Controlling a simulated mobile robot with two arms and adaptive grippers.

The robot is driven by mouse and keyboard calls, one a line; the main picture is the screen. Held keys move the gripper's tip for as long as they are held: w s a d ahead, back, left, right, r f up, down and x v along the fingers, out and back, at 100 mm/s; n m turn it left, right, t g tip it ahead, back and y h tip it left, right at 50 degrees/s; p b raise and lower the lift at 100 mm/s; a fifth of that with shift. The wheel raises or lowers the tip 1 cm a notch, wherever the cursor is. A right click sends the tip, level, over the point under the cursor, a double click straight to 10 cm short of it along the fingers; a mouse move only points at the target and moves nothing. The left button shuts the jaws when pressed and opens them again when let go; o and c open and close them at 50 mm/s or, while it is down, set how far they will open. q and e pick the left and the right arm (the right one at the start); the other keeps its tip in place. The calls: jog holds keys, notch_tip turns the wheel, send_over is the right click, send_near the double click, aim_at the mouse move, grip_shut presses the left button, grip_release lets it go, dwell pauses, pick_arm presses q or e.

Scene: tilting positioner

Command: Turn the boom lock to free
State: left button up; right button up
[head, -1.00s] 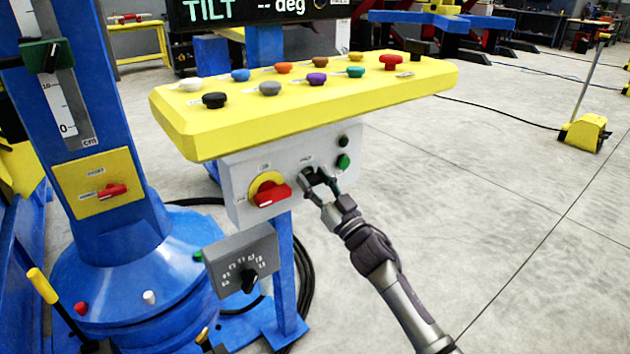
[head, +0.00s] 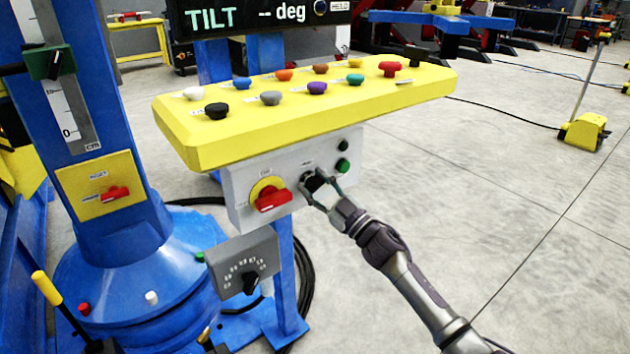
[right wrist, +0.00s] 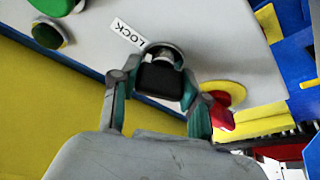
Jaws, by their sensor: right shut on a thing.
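The black knob (head: 313,184) sits on the grey front panel (head: 240,196) under the yellow console. In the right wrist view the knob (right wrist: 160,82) has a white label reading LOCK beside it. My right gripper (head: 319,187) reaches the knob from the lower right and is shut on it. In the right wrist view its two fingers (right wrist: 158,80) lie on either side of the knob. The knob's pointer direction cannot be told. My left gripper is not in view.
A red switch on a yellow disc (head: 271,197) sits just left of the knob, close to my fingers. Green (head: 342,166) and dark buttons (head: 343,145) are to its right. The yellow console (head: 190,147) overhangs the panel. Open floor (head: 500,220) lies right.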

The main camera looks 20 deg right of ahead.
jog(key=n+g+y+p, duration=0.1)
jog(key=n, duration=0.3)
jog(key=shift+r, duration=0.1)
jog(key=shift+n+g+p, duration=0.35)
jog(key=shift+n+g, duration=0.05)
jog(key=shift+n, duration=0.2)
jog(key=n+g+p, duration=0.1)
jog(key=n, duration=0.1)
jog(key=n+g+p, duration=0.1)
jog(key=n, duration=0.2)
jog(key=shift+y+p, duration=0.3)
jog(key=shift+y, duration=0.1)
jog(key=n+g+p, duration=0.1)
jog(key=n+p, duration=0.1)
jog(key=n, duration=0.2)
jog(key=shift+n+g+p, duration=0.3)
jog(key=shift+g+p, duration=0.05)
jog(key=shift+g, duration=0.05)
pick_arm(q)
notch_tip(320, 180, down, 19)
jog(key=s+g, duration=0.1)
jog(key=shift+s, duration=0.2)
pick_arm(e)
jog(key=shift+f+h, duration=0.2)
jog(key=shift+h, duration=0.2)
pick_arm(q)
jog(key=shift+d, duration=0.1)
pick_arm(e)
jog(key=o, duration=1.2)
jog(key=shift+c, duration=0.2)
